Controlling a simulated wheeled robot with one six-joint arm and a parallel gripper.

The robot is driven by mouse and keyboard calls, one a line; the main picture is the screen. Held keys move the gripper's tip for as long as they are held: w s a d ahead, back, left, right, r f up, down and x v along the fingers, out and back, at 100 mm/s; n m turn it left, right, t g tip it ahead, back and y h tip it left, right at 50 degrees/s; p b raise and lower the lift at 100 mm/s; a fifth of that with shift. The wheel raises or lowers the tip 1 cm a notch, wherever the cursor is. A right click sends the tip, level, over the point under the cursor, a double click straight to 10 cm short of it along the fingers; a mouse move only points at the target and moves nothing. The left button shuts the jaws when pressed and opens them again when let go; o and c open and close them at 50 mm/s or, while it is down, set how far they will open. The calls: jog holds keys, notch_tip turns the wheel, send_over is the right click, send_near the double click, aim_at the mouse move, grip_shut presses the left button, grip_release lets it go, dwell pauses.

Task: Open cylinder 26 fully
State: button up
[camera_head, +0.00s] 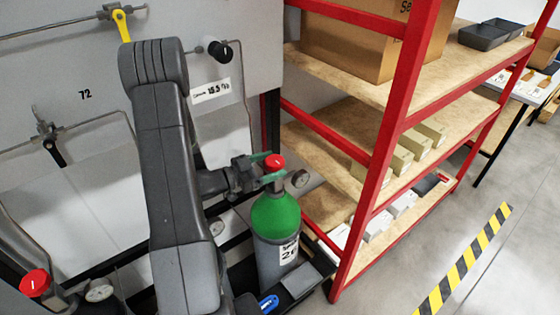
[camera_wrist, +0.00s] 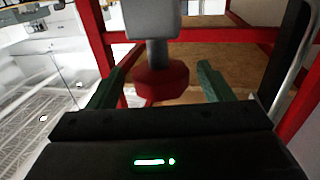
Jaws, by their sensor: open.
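Cylinder 26 (camera_head: 277,222) stands upright at the lower middle of the head view, grey with a green shoulder. Its label shows a "2" with the rest partly hard to read. In the wrist view the red knob (camera_wrist: 162,82) sits between the two open fingers, with visible gaps on both sides.
A red-framed shelf (camera_head: 400,120) with boxes stands close to the right of the cylinder. A grey panel (camera_head: 60,80) with pipes and a yellow valve handle (camera_head: 121,25) is behind my arm. Another red knob (camera_head: 35,283) is at lower left. Floor at right is clear.

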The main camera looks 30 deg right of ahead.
aim_at(280, 162)
jog(key=shift+s+d+p, duration=0.2)
jog(key=shift+d+p, duration=0.1)
jog(key=shift+d, duration=1.35)
jog(key=shift+c, duration=0.2)
jog(key=c, duration=0.9)
